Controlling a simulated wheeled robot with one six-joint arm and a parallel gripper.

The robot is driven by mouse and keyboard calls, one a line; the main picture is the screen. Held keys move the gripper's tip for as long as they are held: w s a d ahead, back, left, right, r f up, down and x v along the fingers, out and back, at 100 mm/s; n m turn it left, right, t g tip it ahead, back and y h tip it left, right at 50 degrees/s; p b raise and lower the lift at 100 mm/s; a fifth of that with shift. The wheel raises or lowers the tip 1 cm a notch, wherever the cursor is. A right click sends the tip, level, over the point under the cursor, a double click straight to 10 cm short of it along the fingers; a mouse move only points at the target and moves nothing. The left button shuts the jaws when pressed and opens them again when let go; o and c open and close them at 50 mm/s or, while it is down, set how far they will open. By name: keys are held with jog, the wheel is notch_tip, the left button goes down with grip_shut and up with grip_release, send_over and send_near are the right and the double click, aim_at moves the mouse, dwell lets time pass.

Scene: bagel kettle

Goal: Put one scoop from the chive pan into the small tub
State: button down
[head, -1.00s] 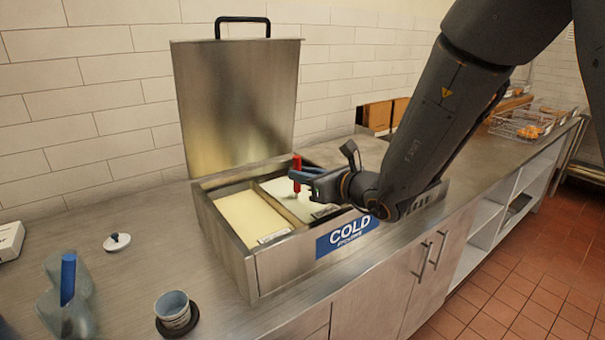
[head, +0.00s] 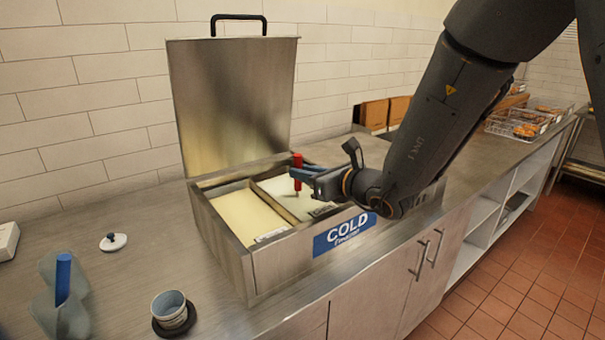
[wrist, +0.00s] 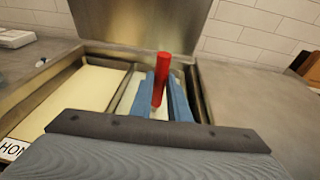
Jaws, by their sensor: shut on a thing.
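My gripper (head: 304,174) is shut on a red-handled scoop (head: 298,170), held upright over the right-hand pan (head: 274,187) of the cold box. The wrist view shows the red handle (wrist: 160,80) between the blue fingers (wrist: 163,97). The scoop's lower end is at the pale contents of that pan; how deep it reaches I cannot tell. The right pan's label is not readable. A small tub (head: 170,306), grey-blue and open, stands on a dark round base at the front left of the counter. Its inside looks empty.
The cold box (head: 228,240) has its metal lid (head: 232,100) standing open behind. The left pan (head: 240,214) holds pale yellow spread. A blue-handled tool stands in a translucent holder (head: 62,305) at left. A white lid with a dark knob (head: 113,243) lies nearby. Counter between them is clear.

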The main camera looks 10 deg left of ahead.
jog(key=shift+a, duration=0.15)
jog(key=shift+s+a+b, duration=0.3)
jog(key=shift+a, duration=0.55)
jog(key=shift+s+a+b, duration=0.25)
jog(key=shift+s+a, duration=0.05)
jog(key=shift+a, duration=0.5)
jog(key=shift+r, duration=0.1)
notch_tip(320, 180, up, 13)
jog(key=d+p, duration=0.2)
jog(key=p, duration=0.5)
jog(key=shift+w+d, duration=0.2)
jog(key=shift+w, duration=0.2)
